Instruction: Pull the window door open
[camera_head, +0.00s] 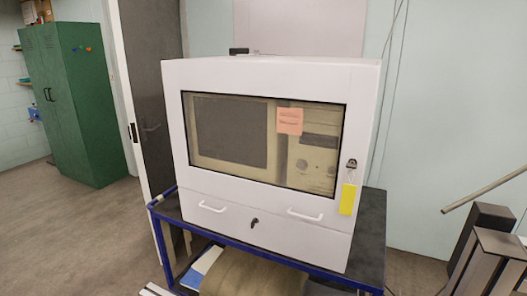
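A white cabinet (270,75) stands on a blue-framed cart (372,215) in the middle of the view. Its front has a large dark-framed window door (232,135), which looks shut. Behind the pane are a monitor-like shape and a computer-like case, with an orange note (290,121) in front of the case. Below the window are a left white handle (212,207) and a right white handle (305,215), with a dark key or lock (254,223) between them. A small dark lock (352,163) with a yellow tag (348,199) is at the right. Neither gripper is in view.
A green locker (75,105) stands at the back left beside an open doorway. Dark and brown box-like objects (490,250) and a pole (484,190) are at the lower right. Bare floor (70,235) is to the left of the cart.

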